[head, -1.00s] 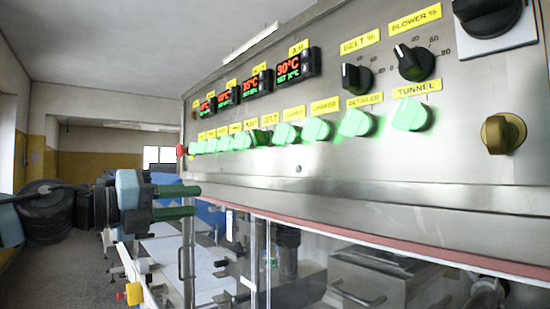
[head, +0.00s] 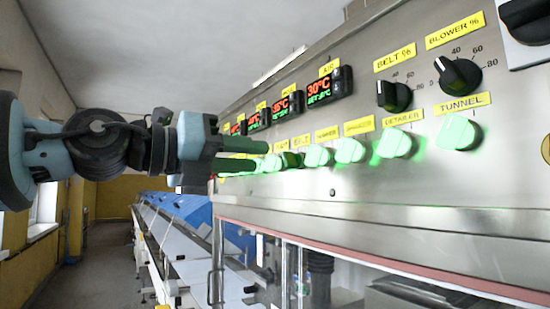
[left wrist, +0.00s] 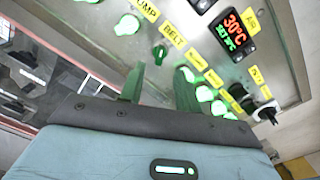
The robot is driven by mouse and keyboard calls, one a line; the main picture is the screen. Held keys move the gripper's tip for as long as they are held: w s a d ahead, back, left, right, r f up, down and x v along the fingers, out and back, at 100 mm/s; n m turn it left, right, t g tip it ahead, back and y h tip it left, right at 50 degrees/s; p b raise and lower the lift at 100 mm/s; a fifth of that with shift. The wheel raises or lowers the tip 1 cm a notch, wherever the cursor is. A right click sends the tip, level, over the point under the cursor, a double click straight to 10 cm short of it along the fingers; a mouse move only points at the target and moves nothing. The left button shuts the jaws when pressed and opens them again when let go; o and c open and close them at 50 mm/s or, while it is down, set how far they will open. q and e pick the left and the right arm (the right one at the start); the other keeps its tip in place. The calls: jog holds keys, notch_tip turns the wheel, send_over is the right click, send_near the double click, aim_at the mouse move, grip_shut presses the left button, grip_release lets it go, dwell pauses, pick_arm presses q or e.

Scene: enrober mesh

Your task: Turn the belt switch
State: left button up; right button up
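The belt switch (left wrist: 160,52) is a small dark green knob below the yellow BELT label in the left wrist view. It looks unlit beside the bright green knobs around it. In the head view the belt switch (head: 293,160) sits in the row of knobs, just right of my left gripper (head: 262,156). My left gripper is open, with two green fingers pointing at the panel. In the left wrist view the knob shows beyond the gap between the fingers (left wrist: 157,80), and nothing is between them. I cannot tell any contact. My right gripper is not in view.
Lit pump (left wrist: 127,25) and hammer (left wrist: 186,75) switches flank it closely. The tunnel switch (head: 458,132), belt % dial (head: 393,96) and temperature displays (head: 322,87) share the steel panel (head: 400,195). A clear guard lies below. A blue-sided conveyor (head: 185,212) runs behind.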

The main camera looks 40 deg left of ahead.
aim_at(284, 159)
pick_arm(q)
jog(key=shift+x, duration=2.75)
grip_shut()
